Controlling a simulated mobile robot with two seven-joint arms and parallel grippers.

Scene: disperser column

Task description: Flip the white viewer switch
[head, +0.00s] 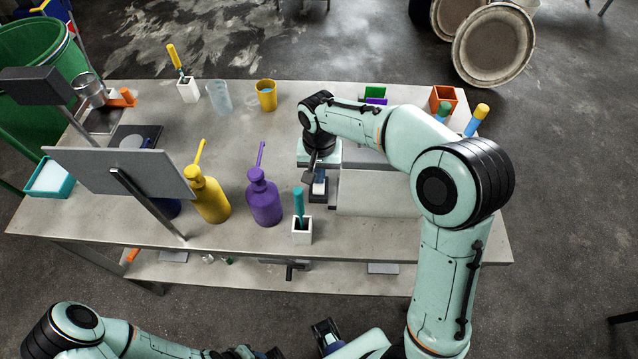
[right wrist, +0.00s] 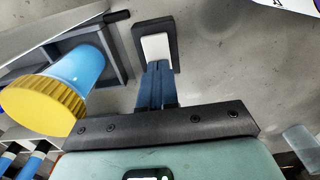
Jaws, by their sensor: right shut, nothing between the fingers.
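The white viewer switch (right wrist: 156,47) is a small white rocker on a dark rectangular base. In the head view the switch (head: 319,187) is on the table, left of a pale flat panel. My right gripper (right wrist: 157,66) is shut and empty. Its fingertips are at the near edge of the white rocker in the right wrist view; I cannot tell whether they touch it. In the head view my right gripper (head: 315,171) is just behind the switch and hides part of it. My left arm shows at the bottom left, but its fingers are not clear.
A purple bottle (head: 264,203) and a yellow bottle (head: 210,200) stand left of the switch. A white holder (head: 302,235) with a teal-handled tool stands in front. A grey panel (head: 120,172) rises at the left. A yellow cup (head: 266,97) stands behind.

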